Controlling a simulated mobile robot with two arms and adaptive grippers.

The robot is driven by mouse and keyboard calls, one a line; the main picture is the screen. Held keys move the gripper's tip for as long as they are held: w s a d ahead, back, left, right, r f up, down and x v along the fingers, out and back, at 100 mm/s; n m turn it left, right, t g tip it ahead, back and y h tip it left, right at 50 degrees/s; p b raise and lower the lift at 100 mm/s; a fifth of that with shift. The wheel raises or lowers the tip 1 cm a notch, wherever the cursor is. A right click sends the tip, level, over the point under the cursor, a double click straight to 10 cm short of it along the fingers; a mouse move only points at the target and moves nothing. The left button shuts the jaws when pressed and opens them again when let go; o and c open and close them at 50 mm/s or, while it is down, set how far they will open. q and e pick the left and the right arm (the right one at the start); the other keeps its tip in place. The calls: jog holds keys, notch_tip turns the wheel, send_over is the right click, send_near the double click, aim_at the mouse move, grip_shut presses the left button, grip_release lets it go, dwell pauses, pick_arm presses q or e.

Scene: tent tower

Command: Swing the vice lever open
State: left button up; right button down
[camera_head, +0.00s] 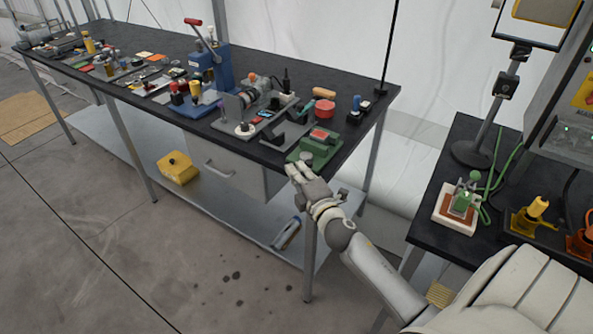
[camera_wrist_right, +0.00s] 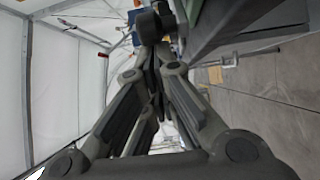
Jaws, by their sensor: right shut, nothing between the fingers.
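A low green fixture (camera_head: 322,152) sits at the near right corner of the long black bench. It has a red block on top and a small grey round part on its front side, and it may be the vice. I cannot clearly make out its lever. My right gripper (camera_head: 293,171) is at the bench edge just in front of the fixture, with its fingers together and empty. In the right wrist view the right gripper (camera_wrist_right: 155,60) has a dark round knob (camera_wrist_right: 149,24) at its fingertips. I cannot tell whether they touch. My left gripper is out of view.
The long bench (camera_head: 150,45) holds several tools and fixtures, including a blue press (camera_head: 212,70) with a red-tipped lever. A red round container (camera_head: 325,107) stands behind the green fixture. A second black table (camera_head: 455,145) is at the right. A yellow box (camera_head: 177,168) lies on the lower shelf.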

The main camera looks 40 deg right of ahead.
aim_at(310, 161)
jog(key=shift+s+d+n+y, duration=0.35)
jog(key=shift+n+y, duration=0.25)
jog(key=shift+y, duration=0.4)
jog(key=d+n+y, duration=0.1)
jog(key=y, duration=0.1)
jog(key=s+d+n+y+b, duration=0.1)
jog(key=n+y, duration=0.1)
jog(key=y, duration=0.1)
jog(key=s+d+n+y+b, duration=0.1)
jog(key=n+y, duration=0.1)
jog(key=shift+d+f+g, duration=0.15)
jog(key=shift+d+g, duration=0.05)
jog(key=shift+g, duration=0.2)
jog(key=y, duration=0.1)
jog(key=d+n+g+y+b, duration=0.1)
jog(key=shift+s+d+y, duration=0.25)
jog(key=shift+d+y, duration=0.05)
jog(key=shift+d+b, duration=0.35)
jog(key=shift+d, duration=0.05)
jog(key=shift+d+r, duration=0.2)
jog(key=shift+d, duration=0.35)
